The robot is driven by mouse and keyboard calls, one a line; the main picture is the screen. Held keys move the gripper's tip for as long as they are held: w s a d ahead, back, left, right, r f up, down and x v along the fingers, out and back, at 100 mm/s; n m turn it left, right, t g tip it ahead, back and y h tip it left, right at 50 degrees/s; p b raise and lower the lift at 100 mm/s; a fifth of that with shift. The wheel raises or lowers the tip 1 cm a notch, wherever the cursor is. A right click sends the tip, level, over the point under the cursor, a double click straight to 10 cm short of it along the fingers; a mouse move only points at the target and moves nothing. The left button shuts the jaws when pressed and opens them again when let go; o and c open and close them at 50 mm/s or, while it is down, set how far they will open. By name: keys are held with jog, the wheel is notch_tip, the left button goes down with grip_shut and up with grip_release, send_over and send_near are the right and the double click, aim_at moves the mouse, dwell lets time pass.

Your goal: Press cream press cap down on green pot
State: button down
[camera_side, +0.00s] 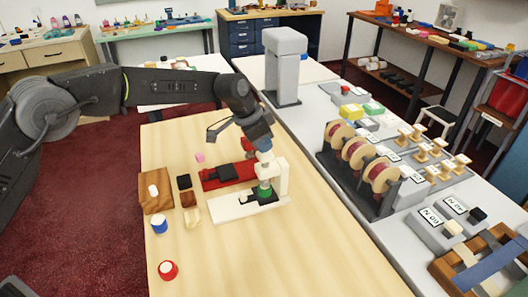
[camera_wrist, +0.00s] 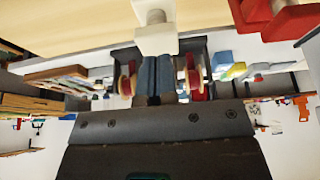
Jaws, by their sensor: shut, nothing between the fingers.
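The cream press (camera_side: 280,178) stands on the wooden table, with a long flat base and an upright post. The green pot (camera_side: 265,193) sits on its base, under a grey rod. My gripper (camera_side: 265,150) points down at the top of the cream press, with its fingers closed and empty. In the wrist view the shut blue-grey fingers (camera_wrist: 158,62) end right at a cream block (camera_wrist: 155,38), with a pale round rod beyond it. I cannot tell whether they touch. The cream cap is partly hidden behind the fingers in the side view.
A red press (camera_side: 215,184) with dark parts lies just behind the cream one. A grey counter (camera_side: 385,230) with spools runs along the right. The front table is clear.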

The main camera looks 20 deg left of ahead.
jog(key=shift+r, duration=3)
jog(key=shift+r, duration=0.1)
jog(key=s+a+r+n+t+y, duration=0.1)
jog(key=s+a+r+n, duration=0.1)
jog(key=s+a+r, duration=0.5)
jog(key=s+a+r+n, duration=0.2)
jog(key=s+a+r, duration=0.3)
jog(key=s, duration=0.4)
jog(key=s+a+f+n, duration=0.1)
jog(key=s+a+f, duration=0.1)
jog(key=s, duration=0.5)
jog(key=s+a+f+n+t+y, duration=0.1)
jog(key=s+a+f+n, duration=0.1)
jog(key=s, duration=0.6)
jog(key=s+a+f+n+y, duration=0.1)
jog(key=s+a+f+n, duration=0.1)
jog(key=s+a, duration=0.2)
jog(key=s, duration=0.3)
jog(key=shift+s+f, duration=0.2)
